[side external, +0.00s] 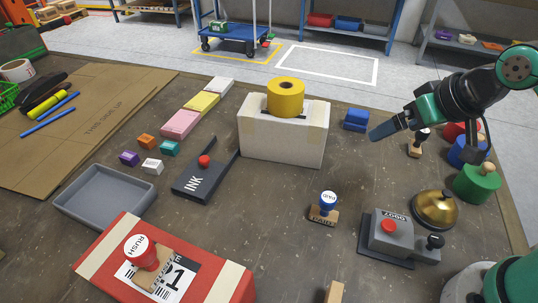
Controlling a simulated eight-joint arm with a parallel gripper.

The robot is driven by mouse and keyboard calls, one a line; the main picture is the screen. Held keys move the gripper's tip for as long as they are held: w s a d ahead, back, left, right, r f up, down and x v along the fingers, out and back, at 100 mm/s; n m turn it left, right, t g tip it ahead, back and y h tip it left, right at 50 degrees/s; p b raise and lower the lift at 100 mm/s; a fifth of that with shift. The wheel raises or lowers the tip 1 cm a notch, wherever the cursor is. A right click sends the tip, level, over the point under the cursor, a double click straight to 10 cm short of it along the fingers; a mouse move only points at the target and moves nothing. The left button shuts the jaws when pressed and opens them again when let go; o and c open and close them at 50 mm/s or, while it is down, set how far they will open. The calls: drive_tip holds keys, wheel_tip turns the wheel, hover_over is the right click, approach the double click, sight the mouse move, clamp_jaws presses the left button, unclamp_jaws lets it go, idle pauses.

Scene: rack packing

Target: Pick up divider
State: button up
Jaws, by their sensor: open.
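I cannot make out any piece that is clearly a divider in the side external view. My gripper (392,126) hangs over the right part of the table, held above the surface. Its jaws are open and no held object shows. One dark finger reaches left toward the small blue blocks (356,119); the other finger is hard to make out. A wooden stamp (417,146) stands partly hidden behind the gripper.
A white box (283,142) carrying a yellow tape roll (285,97) stands mid-table. A grey tray (104,194), an ink pad (205,176), a red parcel (228,284), a brass bell (436,209) and colored weights (476,184) surround it. Bare table lies in front of the white box.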

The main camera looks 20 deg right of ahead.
drive_tip(key=shift+w+d+n+t, duration=0.1)
drive_tip(key=shift+d+n+t, duration=0.2)
drive_tip(key=shift+d, duration=0.2)
drive_tip(key=c, duration=0.5)
drive_tip(key=shift+a, duration=0.1)
drive_tip(key=m+g+y, duration=0.1)
drive_tip(key=m+g, duration=0.5)
hover_over(335, 298)
drive_tip(key=w+d, duration=0.3)
drive_tip(key=w, duration=0.3)
wheel_tip(335, 298, down, 6)
drive_tip(key=s+a+m, duration=0.1)
drive_tip(key=s+a+f, duration=0.1)
drive_tip(key=s, duration=0.1)
drive_tip(key=s+a+m+g+h, duration=0.1)
drive_tip(key=s, duration=0.1)
drive_tip(key=shift+s+f+m, duration=0.25)
drive_tip(key=shift+f+m, duration=0.05)
drive_tip(key=shift+s+f, duration=0.3)
drive_tip(key=shift+f, duration=2.55)
